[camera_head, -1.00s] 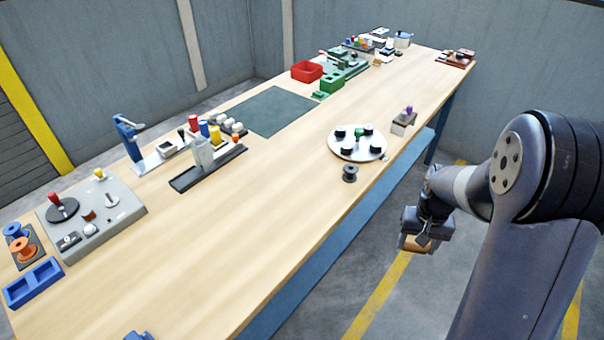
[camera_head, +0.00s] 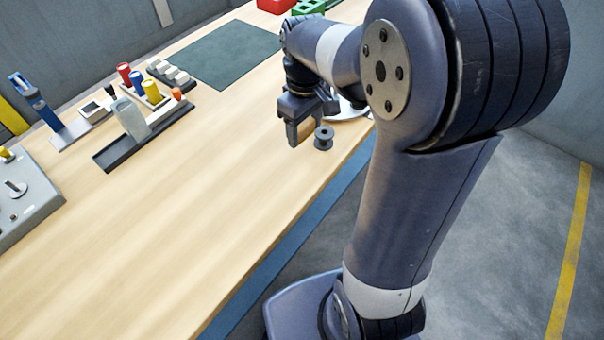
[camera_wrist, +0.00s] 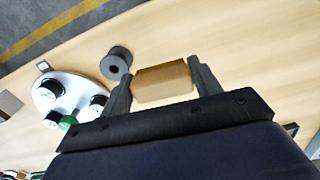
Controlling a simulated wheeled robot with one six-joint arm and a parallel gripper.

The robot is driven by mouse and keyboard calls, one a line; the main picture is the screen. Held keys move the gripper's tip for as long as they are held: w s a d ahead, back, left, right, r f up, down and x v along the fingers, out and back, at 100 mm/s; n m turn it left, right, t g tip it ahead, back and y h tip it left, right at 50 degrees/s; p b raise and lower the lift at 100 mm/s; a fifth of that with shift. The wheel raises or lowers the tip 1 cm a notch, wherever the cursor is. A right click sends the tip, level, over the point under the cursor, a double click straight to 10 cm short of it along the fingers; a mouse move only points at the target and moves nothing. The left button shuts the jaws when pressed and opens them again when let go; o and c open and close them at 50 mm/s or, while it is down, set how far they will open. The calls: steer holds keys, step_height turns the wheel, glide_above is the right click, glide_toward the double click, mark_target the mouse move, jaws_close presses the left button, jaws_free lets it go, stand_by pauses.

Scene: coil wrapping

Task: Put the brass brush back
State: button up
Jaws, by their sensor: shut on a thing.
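My gripper (camera_head: 302,122) is shut on a tan-brown block, which I take to be the brass brush (camera_head: 299,134). In the wrist view the brush (camera_wrist: 163,84) lies between the two dark fingers and spans the gap. Its underside is hidden, so bristles cannot be made out. In the head view my gripper is over the right-hand part of the wooden workbench, just left of a dark spool. I cannot tell how high the brush is above the bench. No place clearly belonging to the brush can be picked out.
The dark spool (camera_head: 323,138) stands close to my gripper, near the bench edge. A white round plate (camera_wrist: 62,92) with black knobs is beside it. A dark tray (camera_head: 150,132) and coloured cylinders stand further left. The middle of the bench (camera_head: 200,220) is bare.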

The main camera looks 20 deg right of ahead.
mark_target(306, 167)
steer(key=shift+s+n, duration=0.3)
steer(key=shift+s, duration=0.05)
step_height(306, 167, down, 10)
steer(key=shift+s+r, duration=0.1)
steer(key=shift+r, duration=0.1)
steer(key=shift+f, duration=0.1)
steer(key=o, duration=0.9)
step_height(306, 167, up, 12)
steer(key=shift+r, duration=0.15)
